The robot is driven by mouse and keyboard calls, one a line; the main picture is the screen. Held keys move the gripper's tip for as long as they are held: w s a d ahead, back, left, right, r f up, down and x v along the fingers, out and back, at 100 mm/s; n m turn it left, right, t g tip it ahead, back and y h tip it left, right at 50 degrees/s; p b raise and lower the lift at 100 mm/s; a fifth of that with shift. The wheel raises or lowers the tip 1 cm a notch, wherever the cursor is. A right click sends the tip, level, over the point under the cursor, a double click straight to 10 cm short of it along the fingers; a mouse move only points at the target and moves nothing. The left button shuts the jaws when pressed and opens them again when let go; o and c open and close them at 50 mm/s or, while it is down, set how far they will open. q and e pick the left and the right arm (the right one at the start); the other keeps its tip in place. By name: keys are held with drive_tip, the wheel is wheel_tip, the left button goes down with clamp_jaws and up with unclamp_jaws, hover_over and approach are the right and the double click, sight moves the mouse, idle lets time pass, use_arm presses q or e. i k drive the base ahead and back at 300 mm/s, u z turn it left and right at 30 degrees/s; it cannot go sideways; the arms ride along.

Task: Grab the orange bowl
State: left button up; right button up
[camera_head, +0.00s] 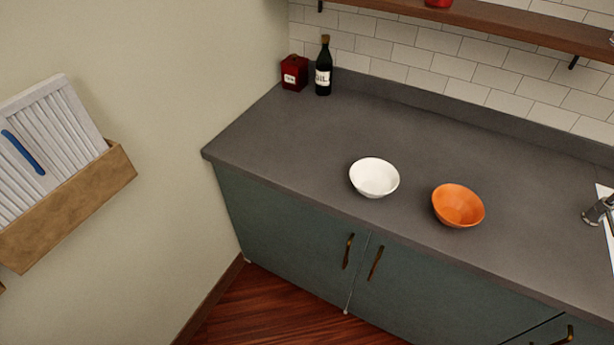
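The orange bowl (458,206) sits upright on the dark grey counter (280,150), close to its front edge. It looks empty. A white bowl (374,178) stands to its left, a small gap apart. Neither of my grippers shows in the head view.
A dark bottle (323,68) and a red canister (294,73) stand at the counter's back left corner. A metal faucet (597,208) is at the right edge. A wooden shelf (500,22) hangs above. Green cabinets (290,240) front the counter. The counter behind the bowls is clear.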

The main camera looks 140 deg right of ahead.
sight(457, 206)
drive_tip(key=z, duration=5.5)
